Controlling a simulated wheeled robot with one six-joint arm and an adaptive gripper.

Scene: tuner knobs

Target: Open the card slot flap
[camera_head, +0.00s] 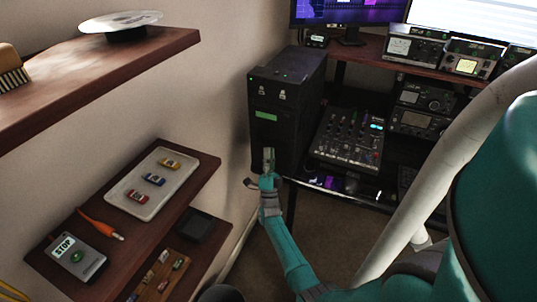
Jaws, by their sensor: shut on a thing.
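A black tower unit (286,98) stands left of the mixer, with a green strip (266,116) and two small light marks on its front. My gripper (268,154) is at the lower front of this tower, below the green strip. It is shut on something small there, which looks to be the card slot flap. The fingers cover that spot, so the flap's outline and how far it stands open cannot be made out.
A mixer (348,139) stands close right of the tower. Shelves on the left wall hold a white tray (121,194) with small coloured items and a STOP box (76,257). Radio gear (417,46) stands at the upper right. Open floor lies below the desk.

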